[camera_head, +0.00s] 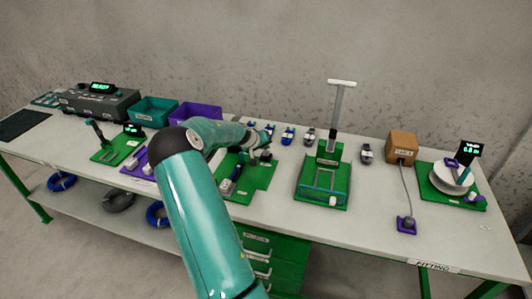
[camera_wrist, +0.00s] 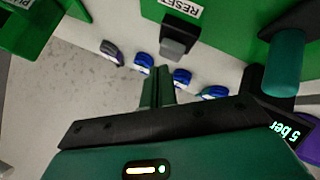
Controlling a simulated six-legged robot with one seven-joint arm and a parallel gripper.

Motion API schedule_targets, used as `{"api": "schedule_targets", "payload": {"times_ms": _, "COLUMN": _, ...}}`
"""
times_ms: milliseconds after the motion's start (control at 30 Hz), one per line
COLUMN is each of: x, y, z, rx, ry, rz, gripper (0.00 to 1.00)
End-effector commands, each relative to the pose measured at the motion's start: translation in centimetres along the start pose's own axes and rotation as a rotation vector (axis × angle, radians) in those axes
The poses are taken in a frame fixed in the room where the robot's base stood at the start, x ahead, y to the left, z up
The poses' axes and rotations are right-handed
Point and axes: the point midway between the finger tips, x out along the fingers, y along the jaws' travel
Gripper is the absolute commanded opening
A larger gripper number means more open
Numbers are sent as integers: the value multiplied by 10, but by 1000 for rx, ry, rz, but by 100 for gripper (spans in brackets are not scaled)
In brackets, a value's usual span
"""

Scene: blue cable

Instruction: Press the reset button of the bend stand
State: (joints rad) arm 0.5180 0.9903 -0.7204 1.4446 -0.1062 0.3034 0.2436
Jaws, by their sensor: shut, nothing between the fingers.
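In the wrist view, a dark grey button block (camera_wrist: 176,44) sits on a green panel (camera_wrist: 225,28), beside a white label reading RESET (camera_wrist: 182,8), which appears upside down. My gripper (camera_wrist: 158,78) is shut and empty, with its narrow green fingers pointing toward the button. The fingertips show just below the button in that picture; whether they touch it cannot be told. In the head view, my gripper (camera_head: 262,153) is over the green stand (camera_head: 262,178) in the middle of the table, and my arm hides part of that stand. The button cannot be made out there.
Several blue and dark clips (camera_wrist: 143,62) lie near the panel. A dark teal handle (camera_wrist: 287,62) and a lit display (camera_wrist: 286,130) are close on the right of the wrist view. A taller green stand (camera_head: 323,180) stands right of my gripper, with a brown box (camera_head: 402,146) beyond.

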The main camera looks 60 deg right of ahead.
Motion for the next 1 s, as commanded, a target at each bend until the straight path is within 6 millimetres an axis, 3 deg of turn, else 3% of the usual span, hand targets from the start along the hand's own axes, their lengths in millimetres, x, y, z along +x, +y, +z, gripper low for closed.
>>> {"api": "schedule_targets", "payload": {"times_ms": 1000, "x": 8, "y": -6, "z": 6, "rx": 0, "ry": 0, "rz": 0, "gripper": 0}}
